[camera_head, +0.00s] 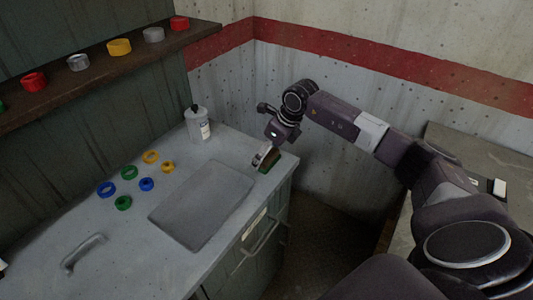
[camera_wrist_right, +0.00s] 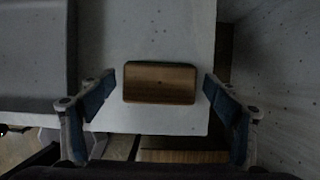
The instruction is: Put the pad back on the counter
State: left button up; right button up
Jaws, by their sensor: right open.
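The pad (camera_head: 269,161), a small brown block with a green underside, lies on the corner of the grey counter (camera_head: 130,240), at the end near the wall. In the right wrist view the pad (camera_wrist_right: 160,83) is centred, its brown top facing the camera. My right gripper (camera_head: 264,156) is at the pad, coming down from above. In the wrist view the right gripper (camera_wrist_right: 159,80) is open, with one finger on each side of the pad and a visible gap to each. My left gripper is not in view.
A sunken sink (camera_head: 203,205) lies beside the pad. A white bottle (camera_head: 198,126), several coloured rings (camera_head: 129,173) and a grey handle or tap (camera_head: 83,254) are on the counter. A shelf (camera_head: 100,73) with coloured rings runs above. Another surface (camera_head: 470,155) is at right.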

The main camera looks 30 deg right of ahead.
jog(key=shift+r, duration=0.2)
jog(key=shift+d+r, duration=0.1)
jog(key=shift+r, duration=0.2)
jog(key=b+v, duration=0.1)
jog(key=v, duration=1)
jog(key=shift+s+r+b, duration=0.2)
jog(key=shift+b, duration=0.15)
jog(key=shift+f, duration=0.1)
